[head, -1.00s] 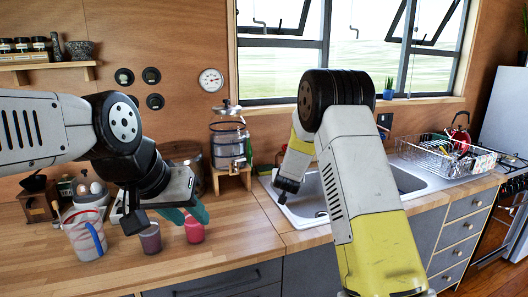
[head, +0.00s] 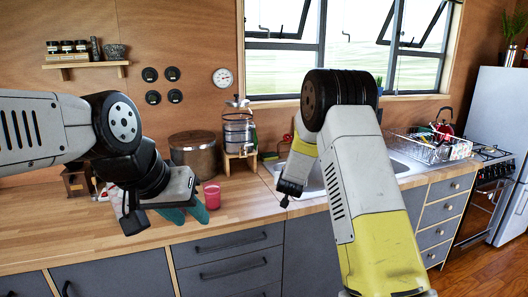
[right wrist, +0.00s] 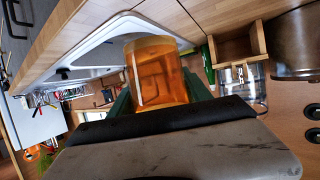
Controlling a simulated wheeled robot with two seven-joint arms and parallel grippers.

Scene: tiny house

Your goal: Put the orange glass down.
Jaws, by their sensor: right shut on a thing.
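The orange glass (right wrist: 160,70) is see-through and shows in the right wrist view, between the two green fingers of my right gripper (right wrist: 160,95). The gripper is shut on it. The white sink rim (right wrist: 95,45) and wooden counter edge show behind the glass; I cannot tell its height above them. In the head view the glass and right gripper fingers are hidden by my right arm. My left gripper (head: 185,214) is over the left counter's front part, its teal fingers apart, with nothing seen between them.
A pink-red cup (head: 211,195) stands just beyond my left gripper. A drink dispenser (head: 238,135) on a wooden stand and a brown pot (head: 194,155) stand at the back. A dish rack (head: 430,148) is right of the sink. The wooden counter (head: 240,205) is clear around its middle.

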